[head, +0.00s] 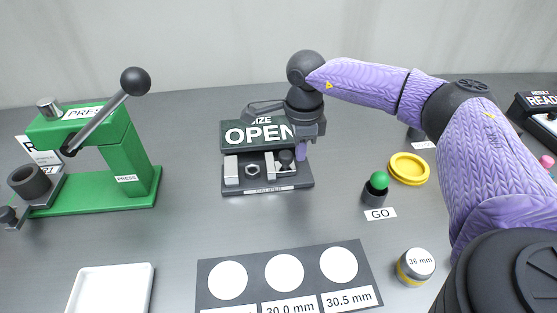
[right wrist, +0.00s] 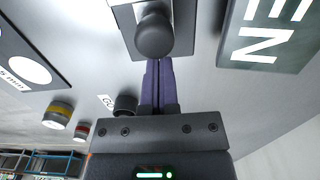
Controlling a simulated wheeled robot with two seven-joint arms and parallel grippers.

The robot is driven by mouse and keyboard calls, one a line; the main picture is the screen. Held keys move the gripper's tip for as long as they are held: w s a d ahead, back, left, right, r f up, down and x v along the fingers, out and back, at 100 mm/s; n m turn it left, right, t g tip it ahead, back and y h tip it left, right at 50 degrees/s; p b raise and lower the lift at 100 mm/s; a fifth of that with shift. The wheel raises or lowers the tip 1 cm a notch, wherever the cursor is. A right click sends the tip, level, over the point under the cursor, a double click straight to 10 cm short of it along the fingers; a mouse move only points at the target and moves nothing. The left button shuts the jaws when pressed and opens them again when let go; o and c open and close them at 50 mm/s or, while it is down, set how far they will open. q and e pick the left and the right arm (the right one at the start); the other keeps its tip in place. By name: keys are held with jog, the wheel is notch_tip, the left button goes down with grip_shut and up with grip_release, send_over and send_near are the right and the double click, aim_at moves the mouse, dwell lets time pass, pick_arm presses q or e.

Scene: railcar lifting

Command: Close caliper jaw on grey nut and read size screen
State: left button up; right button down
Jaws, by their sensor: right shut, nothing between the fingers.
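The caliper (head: 268,188) is a dark block at the middle of the table. Its green size screen (head: 250,135) reads OPEN; part of that screen also shows in the right wrist view (right wrist: 262,48). The grey nut (head: 253,170) sits on the caliper between the pale left jaw (head: 231,169) and the sliding jaw (head: 269,165), with gaps visible. A dark round knob (head: 286,157) is on the slider side. My right gripper (head: 301,152) is shut and empty, its purple fingers (right wrist: 157,75) pointing down right beside the knob (right wrist: 155,35); I cannot tell whether they touch. My left gripper is out of view.
A green press (head: 130,160) with a lever stands left. A white tray (head: 112,290) and a card with white circles (head: 215,268) lie in front. Table between press and caliper is clear.

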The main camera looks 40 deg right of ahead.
aim_at(285, 154)
jog(key=shift+w+a, duration=0.2)
jog(key=shift+a, duration=0.2)
jog(key=shift+w+a, duration=0.3)
jog(key=shift+a, duration=0.2)
jog(key=shift+w+a, duration=0.25)
jog(key=shift+a, duration=0.3)
pick_arm(q)
jog(key=shift+s+r, duration=0.15)
jog(key=shift+s, duration=0.05)
jog(key=shift+w, duration=0.2)
jog(key=shift+s+r, duration=0.1)
pick_arm(e)
jog(key=shift+d, duration=0.1)
